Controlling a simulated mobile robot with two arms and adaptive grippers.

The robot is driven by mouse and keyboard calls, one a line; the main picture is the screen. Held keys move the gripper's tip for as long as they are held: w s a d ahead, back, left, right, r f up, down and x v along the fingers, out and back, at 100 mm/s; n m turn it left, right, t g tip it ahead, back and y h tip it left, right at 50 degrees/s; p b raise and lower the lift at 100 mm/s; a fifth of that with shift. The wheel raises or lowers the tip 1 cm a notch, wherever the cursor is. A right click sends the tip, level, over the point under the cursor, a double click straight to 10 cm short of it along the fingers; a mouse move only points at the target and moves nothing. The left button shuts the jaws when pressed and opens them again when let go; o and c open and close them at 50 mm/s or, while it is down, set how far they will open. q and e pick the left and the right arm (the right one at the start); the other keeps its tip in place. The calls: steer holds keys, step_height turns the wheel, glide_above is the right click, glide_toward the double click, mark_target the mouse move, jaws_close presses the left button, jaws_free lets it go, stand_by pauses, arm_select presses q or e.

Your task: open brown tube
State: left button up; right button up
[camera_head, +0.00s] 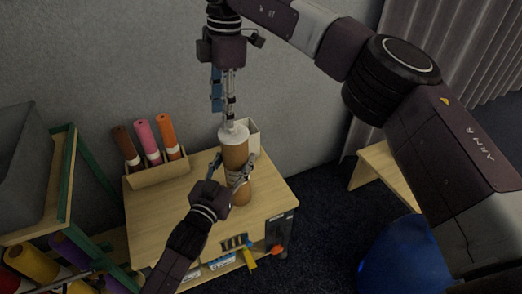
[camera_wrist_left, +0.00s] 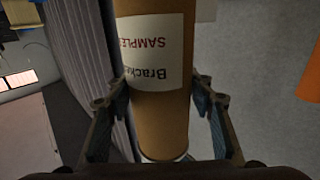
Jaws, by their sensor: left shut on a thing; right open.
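The brown tube (camera_head: 235,156) stands upright on a light wooden cart top, with a white cap (camera_head: 233,134) at its upper end. My left gripper (camera_head: 231,172) reaches in from below and is shut on the tube's body. In the left wrist view the tube (camera_wrist_left: 160,112) runs between the two fingers and carries a white label with upside-down print. My right gripper (camera_head: 230,116) points down from above, open, with its fingertips just at or above the cap. I cannot tell whether they touch it.
A wooden holder (camera_head: 158,176) with brown, pink and orange tubes stands left on the cart (camera_head: 261,190). A small pale box (camera_head: 253,135) is behind the tube. A green-framed shelf (camera_head: 66,190) with rolls is at left. A blue ball (camera_head: 405,262) lies lower right.

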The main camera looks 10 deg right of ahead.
mark_target(246, 138)
steer(key=s+a+f+g+y, duration=0.1)
steer(key=s+a+f+y, duration=0.2)
steer(key=a+f+y, duration=0.4)
steer(key=d+r+m+t+y, duration=0.1)
steer(key=d+t+y, duration=0.1)
steer(key=d, duration=0.2)
steer(key=w+d+r+m+t+y, duration=0.1)
steer(key=d+m+t+y, duration=0.1)
steer(key=d+y, duration=0.1)
steer(key=d+r+m+t+y, duration=0.2)
steer(key=d, duration=0.3)
steer(key=shift+w, duration=0.2)
steer(key=s+d+f+m+t, duration=0.2)
steer(key=s+d+m+t, duration=0.15)
steer(key=d, duration=0.45)
steer(key=shift+m, duration=0.45)
steer(key=x, duration=1.2)
steer(key=shift+w+a, duration=0.1)
steer(key=shift+a, duration=0.1)
